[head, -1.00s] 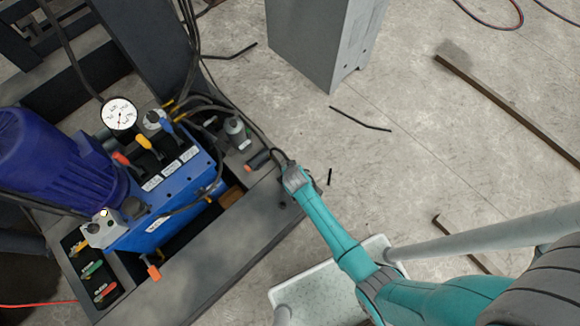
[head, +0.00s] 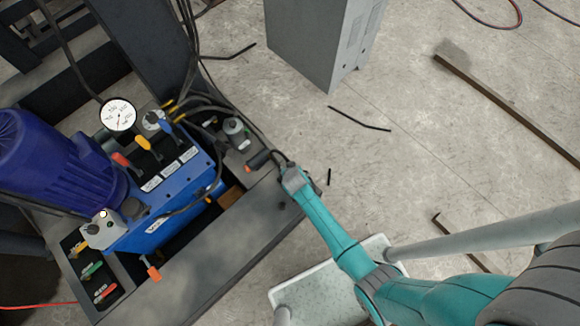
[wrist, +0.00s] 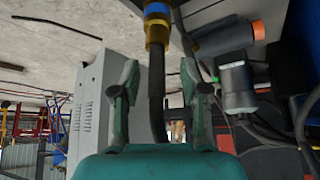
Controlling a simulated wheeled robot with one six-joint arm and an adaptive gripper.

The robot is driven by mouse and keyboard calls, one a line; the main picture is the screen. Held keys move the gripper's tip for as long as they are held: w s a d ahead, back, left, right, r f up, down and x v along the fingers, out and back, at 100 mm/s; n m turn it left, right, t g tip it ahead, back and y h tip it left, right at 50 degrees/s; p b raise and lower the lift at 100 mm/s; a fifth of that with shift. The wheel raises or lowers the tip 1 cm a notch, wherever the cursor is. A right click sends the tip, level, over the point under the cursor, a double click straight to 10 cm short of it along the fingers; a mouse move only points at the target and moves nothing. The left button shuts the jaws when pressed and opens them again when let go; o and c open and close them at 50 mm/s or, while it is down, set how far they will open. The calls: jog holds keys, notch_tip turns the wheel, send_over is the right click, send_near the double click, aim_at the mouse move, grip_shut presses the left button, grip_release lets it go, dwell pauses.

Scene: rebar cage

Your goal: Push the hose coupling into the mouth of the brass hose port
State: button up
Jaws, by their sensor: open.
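In the wrist view a brass fitting (wrist: 157,34) with a blue band (wrist: 157,10) stands at the top middle. A black hose (wrist: 156,95) runs from it down toward my gripper's palm. I cannot tell where the hose coupling ends and the brass port begins; the fitting's upper end is cut off by the frame edge. My gripper (wrist: 158,72) is open, with one finger on each side of the hose and apart from it. The fingertips are just short of the brass fitting. In the head view my arm's end hides the fitting and the fingers.
An orange-tipped black cylinder (wrist: 225,38) and a grey canister (wrist: 236,88) stand close to the right finger. The blue hydraulic unit (head: 165,225) with gauge (head: 118,114) and levers lies left of my arm. A grey cabinet (head: 315,45) stands behind.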

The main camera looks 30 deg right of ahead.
jog(key=v, duration=1.2)
dwell(0.4)
